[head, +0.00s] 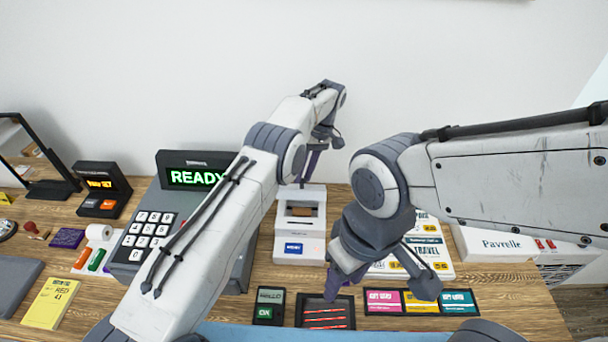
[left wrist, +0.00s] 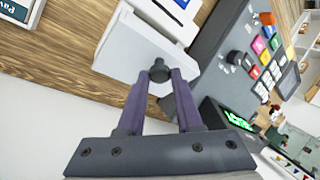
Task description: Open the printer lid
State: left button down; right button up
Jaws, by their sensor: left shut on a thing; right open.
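The white printer (head: 290,245) stands on the wooden table in the middle of the head view, with a blue label on its front. Its top shows an opening with a brown roll (head: 302,211) inside. A white panel, which looks like the lid (head: 312,193), stands raised at its back. My left gripper (head: 303,181) is behind and above that panel. In the left wrist view its purple fingers (left wrist: 159,88) are shut on a dark knob (left wrist: 158,64) at the edge of the white lid (left wrist: 135,58). My right gripper (head: 384,285) is open and empty, right of the printer.
A keypad terminal (head: 130,256) reading READY stands left of the printer, partly behind my left arm. A small card reader (head: 269,307), a dark tray (head: 325,313) and coloured cards (head: 422,302) lie in front. Travel leaflets (head: 428,250) and a Pavrelle box (head: 500,244) are at right.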

dwell(0.5)
pick_arm(q)
jog(key=c, duration=0.6)
grip_release()
jog(key=shift+r, duration=0.1)
jog(key=shift+r+b, duration=0.3)
jog(key=shift+b, duration=0.1)
notch_tip(320, 180, up, 3)
jog(key=shift+b, duration=0.65)
jog(key=s+d+r+p, duration=0.2)
jog(key=s+d+r, duration=0.3)
jog(key=d, duration=0.5)
jog(key=shift+s+d+r, duration=0.15)
jog(key=shift+s+r, duration=0.15)
jog(key=shift+r, duration=0.75)
